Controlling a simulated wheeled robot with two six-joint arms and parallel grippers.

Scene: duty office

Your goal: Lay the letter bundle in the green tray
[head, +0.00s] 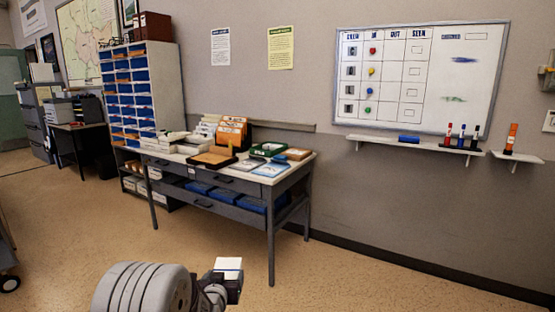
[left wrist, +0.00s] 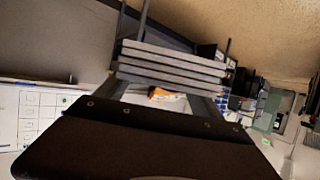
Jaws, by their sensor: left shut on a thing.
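My left gripper (head: 230,284) is at the bottom of the head view, in front of the desk and apart from it. It is shut on the letter bundle (head: 228,264), whose pale top shows above the dark fingers. The green tray (head: 254,150) sits on the desk, among papers and boxes. The tray's inside is too small to make out well. My right gripper is in neither view.
The grey desk (head: 222,186) stands against the wall, with an orange file box (head: 232,133), a brown folder (head: 211,159) and a blue-and-white clipboard (head: 272,169) near the tray. A pigeonhole shelf (head: 142,88) stands left. Open floor lies before the desk.

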